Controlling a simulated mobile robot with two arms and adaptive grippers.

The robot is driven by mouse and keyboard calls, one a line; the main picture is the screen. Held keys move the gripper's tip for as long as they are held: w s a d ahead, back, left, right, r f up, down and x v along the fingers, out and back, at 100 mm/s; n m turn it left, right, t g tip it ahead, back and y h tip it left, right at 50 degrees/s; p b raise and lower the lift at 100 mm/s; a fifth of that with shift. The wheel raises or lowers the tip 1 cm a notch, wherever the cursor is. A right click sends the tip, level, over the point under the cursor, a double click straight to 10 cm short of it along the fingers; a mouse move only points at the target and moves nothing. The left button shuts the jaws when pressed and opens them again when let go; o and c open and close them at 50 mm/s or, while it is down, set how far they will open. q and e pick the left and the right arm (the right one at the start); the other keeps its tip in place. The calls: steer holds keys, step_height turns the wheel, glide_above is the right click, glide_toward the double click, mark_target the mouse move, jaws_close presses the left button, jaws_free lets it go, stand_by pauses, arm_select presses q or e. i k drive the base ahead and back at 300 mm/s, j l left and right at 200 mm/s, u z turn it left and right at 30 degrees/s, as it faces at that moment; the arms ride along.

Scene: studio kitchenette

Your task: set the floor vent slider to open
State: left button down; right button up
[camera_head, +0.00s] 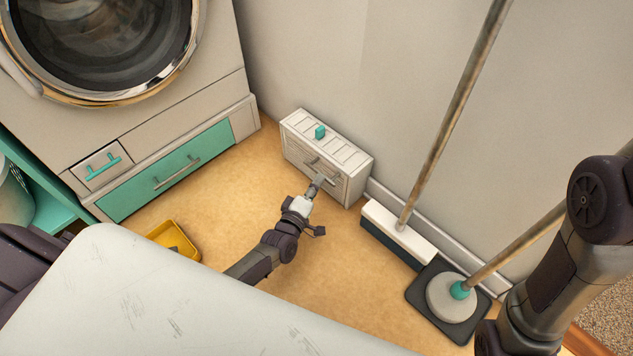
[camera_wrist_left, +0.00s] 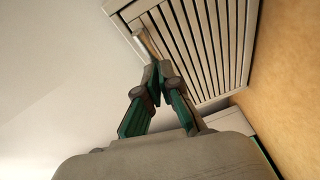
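The floor vent (camera_head: 358,170) is a pale slatted box on the floor against the wall. A teal slider knob (camera_head: 320,131) stands on its top face, left of the middle. My left gripper (camera_head: 318,181) is low in front of the vent's front face, apart from the teal knob. In the left wrist view the left gripper's fingertips (camera_wrist_left: 156,74) are close together beside a thin metal bar (camera_wrist_left: 148,46) at the edge of the vent's slats (camera_wrist_left: 205,45). I cannot tell whether they touch the bar. The teal knob is not visible there. My right gripper is out of view.
A broom (camera_head: 400,236) and a plunger (camera_head: 450,298) on a dark mat stand right of the vent. A washer (camera_head: 165,75) above a teal drawer (camera_head: 165,172) is at the left. A yellow dustpan (camera_head: 178,242) lies on the floor. A white tabletop (camera_head: 150,300) fills the lower left.

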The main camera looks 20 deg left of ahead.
mark_target(322, 132)
steer(key=k+j, duration=0.1)
steer(key=j, duration=0.35)
steer(key=k+j, duration=0.15)
steer(key=j, duration=0.3)
steer(key=j+z, duration=0.15)
steer(key=j, duration=0.35)
steer(key=i, duration=0.05)
